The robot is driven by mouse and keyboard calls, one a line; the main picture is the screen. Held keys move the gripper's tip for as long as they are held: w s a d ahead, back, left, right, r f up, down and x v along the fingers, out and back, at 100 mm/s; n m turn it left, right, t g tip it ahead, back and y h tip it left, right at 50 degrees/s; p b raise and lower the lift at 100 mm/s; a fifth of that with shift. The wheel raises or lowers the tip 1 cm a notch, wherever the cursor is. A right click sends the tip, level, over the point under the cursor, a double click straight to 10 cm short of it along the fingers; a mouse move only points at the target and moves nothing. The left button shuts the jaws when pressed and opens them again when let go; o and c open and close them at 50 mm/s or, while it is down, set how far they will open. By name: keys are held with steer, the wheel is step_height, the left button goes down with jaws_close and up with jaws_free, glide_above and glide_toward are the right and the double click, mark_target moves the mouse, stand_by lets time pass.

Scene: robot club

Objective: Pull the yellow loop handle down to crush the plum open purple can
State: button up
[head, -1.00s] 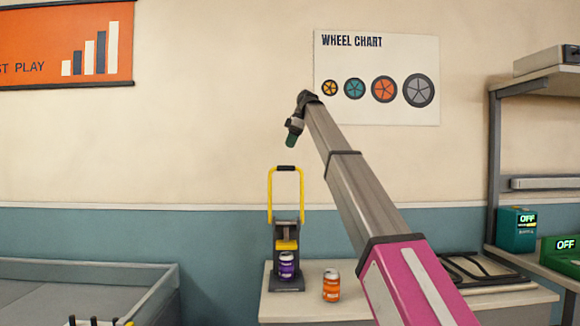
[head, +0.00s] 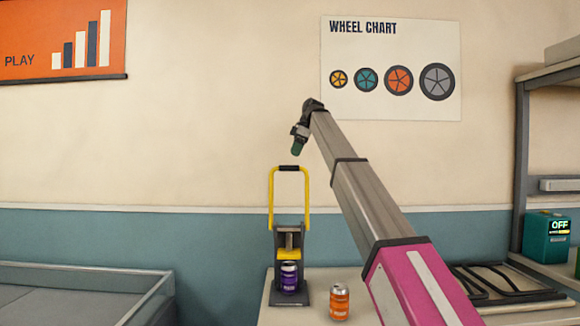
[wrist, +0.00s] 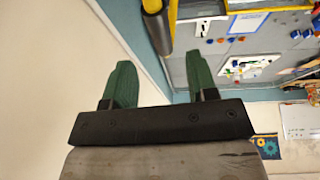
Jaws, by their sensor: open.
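The can crusher's yellow loop handle (head: 272,190) stands upright, with a black grip (head: 289,168) across its top. The purple can (head: 289,277) stands upright in the dark crusher (head: 278,240), below its yellow pressing part. My gripper (head: 297,149) is above the handle in the head view, slightly right of the grip and apart from it. In the wrist view my gripper (wrist: 155,82) shows two green fingers spread wide with nothing between them. The black grip (wrist: 157,28) and part of the yellow loop (wrist: 153,6) show beyond the fingertips.
An orange can (head: 339,302) stands on the bench (head: 316,283) to the right of the crusher. A black rack (head: 500,280) lies further right. A grey-walled table (head: 80,285) is at left. A shelf unit with a teal box (head: 547,237) stands at right.

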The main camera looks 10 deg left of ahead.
steer(key=x, duration=0.6)
steer(key=shift+a+f, duration=0.1)
steer(key=shift+s, duration=0.1)
jaws_close()
